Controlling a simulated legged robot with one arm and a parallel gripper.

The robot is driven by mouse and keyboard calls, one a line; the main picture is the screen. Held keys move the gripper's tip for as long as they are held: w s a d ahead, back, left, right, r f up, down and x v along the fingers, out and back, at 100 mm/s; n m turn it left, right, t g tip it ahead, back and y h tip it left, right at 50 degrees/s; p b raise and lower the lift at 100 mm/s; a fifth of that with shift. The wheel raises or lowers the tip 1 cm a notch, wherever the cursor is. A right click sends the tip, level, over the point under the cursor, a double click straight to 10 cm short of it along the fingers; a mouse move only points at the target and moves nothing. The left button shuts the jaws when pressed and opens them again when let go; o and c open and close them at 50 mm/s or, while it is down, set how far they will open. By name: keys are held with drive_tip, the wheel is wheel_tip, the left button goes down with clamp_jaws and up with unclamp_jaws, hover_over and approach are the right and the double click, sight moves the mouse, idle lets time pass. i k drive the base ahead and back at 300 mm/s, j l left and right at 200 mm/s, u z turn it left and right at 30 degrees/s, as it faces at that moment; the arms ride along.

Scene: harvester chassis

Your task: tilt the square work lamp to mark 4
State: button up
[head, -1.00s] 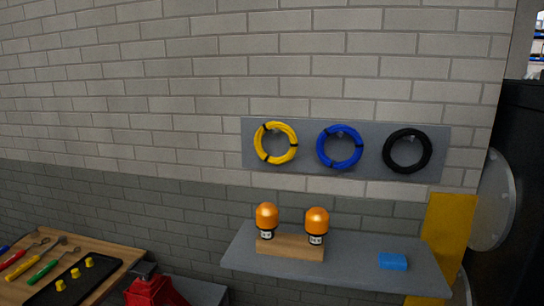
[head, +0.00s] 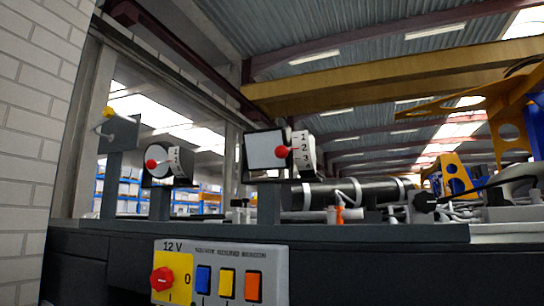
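The square work lamp (head: 262,150) stands upright on a short post on the dark chassis, near the picture's middle. It has a pale square face in a dark housing. A red ball knob (head: 283,152) sits at its right edge, beside a white scale plate (head: 303,150) marked 1, 2, 3 from top down. The knob is about level with mark 2. Mark 4 cannot be made out. My gripper is not in view.
A 12 V panel (head: 222,251) with a red rotary knob (head: 162,279) and blue, yellow and orange switches sits in front below. Dark cylinders, hoses and fittings (head: 345,195) lie right of the lamp. A blue and yellow structure (head: 515,115) rises at the right. A brick wall (head: 35,130) borders the left.

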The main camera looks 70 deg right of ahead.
sight(266, 148)
drive_tip(key=k+z, duration=0.15)
drive_tip(key=z, duration=1.85)
